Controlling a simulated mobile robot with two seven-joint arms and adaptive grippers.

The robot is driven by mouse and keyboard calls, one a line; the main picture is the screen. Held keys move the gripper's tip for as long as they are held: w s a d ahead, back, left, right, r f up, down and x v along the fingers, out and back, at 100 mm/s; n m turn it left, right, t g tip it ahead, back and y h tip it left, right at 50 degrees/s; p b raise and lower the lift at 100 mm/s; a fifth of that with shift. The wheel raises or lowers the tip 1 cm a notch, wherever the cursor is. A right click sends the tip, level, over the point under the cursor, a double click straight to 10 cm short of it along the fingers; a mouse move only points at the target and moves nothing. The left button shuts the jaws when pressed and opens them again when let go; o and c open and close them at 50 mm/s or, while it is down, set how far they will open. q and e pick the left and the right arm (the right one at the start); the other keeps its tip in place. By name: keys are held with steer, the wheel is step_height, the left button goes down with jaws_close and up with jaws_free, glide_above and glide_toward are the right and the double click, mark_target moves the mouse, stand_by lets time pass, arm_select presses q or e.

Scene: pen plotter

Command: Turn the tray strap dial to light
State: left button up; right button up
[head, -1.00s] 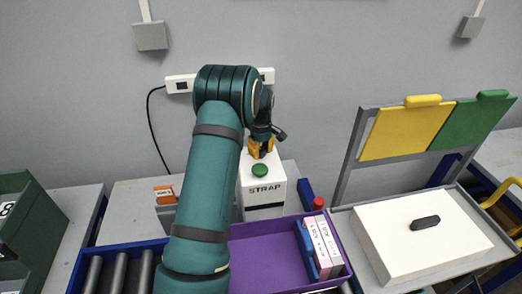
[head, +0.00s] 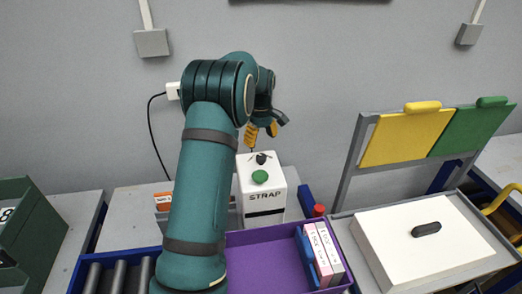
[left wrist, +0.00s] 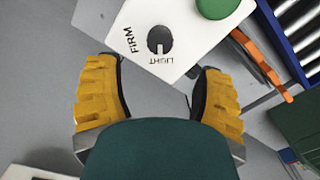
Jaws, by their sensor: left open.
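The white strap box (head: 263,200), marked STRAP, stands behind the purple tray. Its top carries a dark dial (head: 261,159) behind a round green button (head: 260,177). In the left wrist view the dial (left wrist: 160,40) sits between the printed words FIRM and LIGHT, and its pale mark points toward LIGHT. My left gripper (head: 261,138) is open and empty above the dial, apart from it. Its two yellow fingers also show in the left wrist view (left wrist: 158,95), spread wide on either side below the box edge. My right gripper is not in view.
The purple tray (head: 262,262) holds pink and blue boxes at its right. A red knob (head: 319,210) stands beside the strap box. A white lidded box (head: 432,240) is at right, below yellow and green panels (head: 408,137). Rollers (head: 105,278) lie at front left.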

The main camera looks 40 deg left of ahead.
mark_target(261, 155)
arm_select(q)
steer(key=shift+r, duration=1.95)
